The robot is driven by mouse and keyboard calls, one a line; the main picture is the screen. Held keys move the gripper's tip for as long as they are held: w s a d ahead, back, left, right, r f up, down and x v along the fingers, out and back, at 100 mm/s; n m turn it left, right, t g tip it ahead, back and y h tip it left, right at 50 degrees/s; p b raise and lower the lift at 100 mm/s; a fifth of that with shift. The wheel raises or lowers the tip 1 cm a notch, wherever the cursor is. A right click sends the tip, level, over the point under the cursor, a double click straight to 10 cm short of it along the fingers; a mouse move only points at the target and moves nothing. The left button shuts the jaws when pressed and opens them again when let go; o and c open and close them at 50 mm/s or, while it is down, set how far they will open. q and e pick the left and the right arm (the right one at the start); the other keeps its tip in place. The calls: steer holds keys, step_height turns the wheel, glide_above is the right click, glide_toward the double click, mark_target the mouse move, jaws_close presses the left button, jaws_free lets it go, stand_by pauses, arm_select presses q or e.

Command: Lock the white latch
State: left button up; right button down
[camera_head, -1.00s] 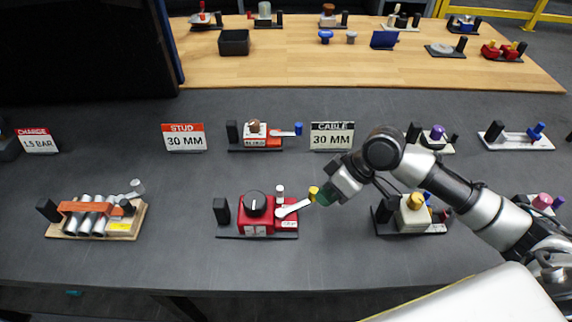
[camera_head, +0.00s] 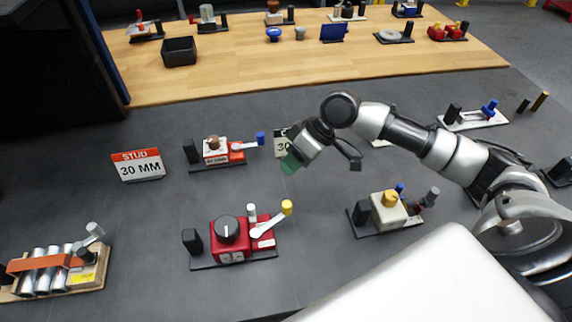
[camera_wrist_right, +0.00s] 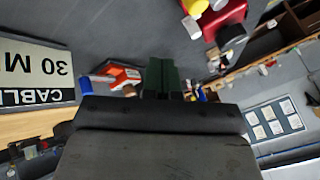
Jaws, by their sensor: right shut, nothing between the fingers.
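A red device (camera_head: 230,240) with a black dial stands on a dark base at the lower middle of the head view. It carries a white lever (camera_head: 270,222) with a yellow tip, slanting up to the right, and a short white-capped post (camera_head: 251,210). I cannot tell which of these is the white latch. My right gripper (camera_head: 289,163), with green fingertips, is shut and empty, above and beyond the red device and apart from it. In the right wrist view, its fingers (camera_wrist_right: 162,76) are together; part of a red device with a yellow tip (camera_wrist_right: 195,6) shows at the top. My left gripper is not in view.
A red-and-white device with a blue-tipped lever (camera_head: 225,152) stands left of my gripper. My gripper partly hides the CABLE sign (camera_wrist_right: 30,75). A beige device with a yellow knob (camera_head: 390,212) stands right of the red device. Dark table is free between them.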

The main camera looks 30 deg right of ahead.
mark_target(252, 213)
steer(key=p+x, duration=0.1)
steer(key=x, duration=0.6)
steer(key=shift+a+f, duration=0.1)
steer(key=shift+a, duration=0.1)
steer(key=shift+s+a+p, duration=0.3)
steer(key=shift+a+p, duration=0.1)
steer(key=shift+a, duration=0.15)
steer(key=shift+s+a+p, duration=0.3)
steer(key=shift+a+p, duration=0.1)
steer(key=shift+a, duration=0.15)
steer(key=shift+s+a, duration=0.35)
steer(key=shift+a, duration=0.15)
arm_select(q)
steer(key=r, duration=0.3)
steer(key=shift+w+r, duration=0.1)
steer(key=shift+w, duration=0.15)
arm_select(e)
steer(key=shift+a, duration=0.1)
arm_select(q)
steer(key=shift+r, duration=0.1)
